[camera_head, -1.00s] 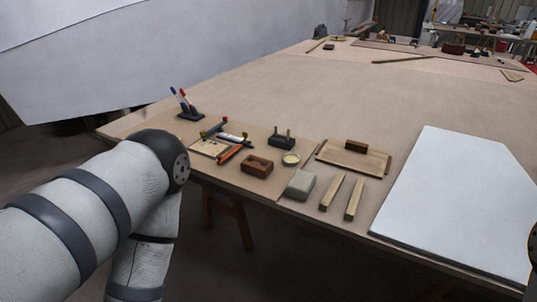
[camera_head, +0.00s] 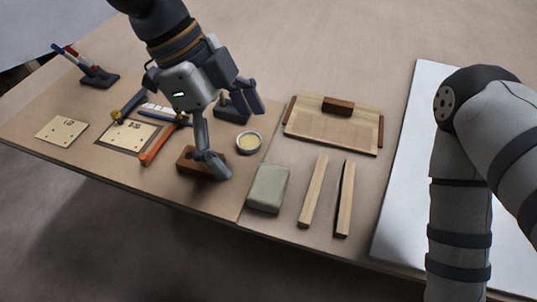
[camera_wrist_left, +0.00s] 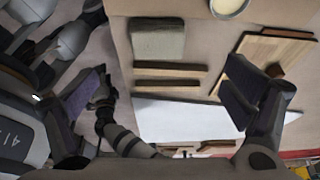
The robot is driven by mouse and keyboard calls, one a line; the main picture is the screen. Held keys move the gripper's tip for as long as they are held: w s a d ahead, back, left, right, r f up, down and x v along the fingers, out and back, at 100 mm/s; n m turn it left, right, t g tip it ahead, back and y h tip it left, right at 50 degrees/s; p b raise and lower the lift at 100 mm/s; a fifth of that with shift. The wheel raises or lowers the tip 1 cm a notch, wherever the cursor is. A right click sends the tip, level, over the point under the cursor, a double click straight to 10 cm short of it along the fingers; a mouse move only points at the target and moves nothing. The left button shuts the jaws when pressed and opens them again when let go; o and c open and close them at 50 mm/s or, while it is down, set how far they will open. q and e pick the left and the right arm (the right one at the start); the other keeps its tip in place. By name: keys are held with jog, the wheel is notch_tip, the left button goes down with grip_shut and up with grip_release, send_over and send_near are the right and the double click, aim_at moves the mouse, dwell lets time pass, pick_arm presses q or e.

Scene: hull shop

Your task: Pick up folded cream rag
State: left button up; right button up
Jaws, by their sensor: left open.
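The folded rag (camera_head: 268,188) looks like a greyish-cream, soft-edged block. It lies flat on the bench near the front edge, and in the left wrist view it shows at the top (camera_wrist_left: 157,40). My left gripper (camera_head: 235,135) is open and empty above the bench, up and left of the rag in the head view. One finger overlaps the brown wooden block. In the left wrist view its fingers (camera_wrist_left: 163,85) stand wide apart, with the rag above the gap. My right arm comes in from the right; its gripper is outside the head view and unclear in the wrist view.
A brown block (camera_head: 190,163) and a round tin (camera_head: 249,142) stand left of the rag. Two wooden strips (camera_head: 313,192) lie right of it. A wooden tray (camera_head: 333,133) is behind, a white panel (camera_head: 400,190) further right. An orange-handled tool (camera_head: 158,146) lies left.

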aim_at(268, 182)
pick_arm(q)
jog(key=x, duration=0.5)
jog(key=b+x, duration=0.1)
jog(key=x, duration=0.5)
jog(key=shift+s+d+f, duration=0.25)
jog(key=shift+d, duration=0.05)
jog(key=c, duration=1.2)
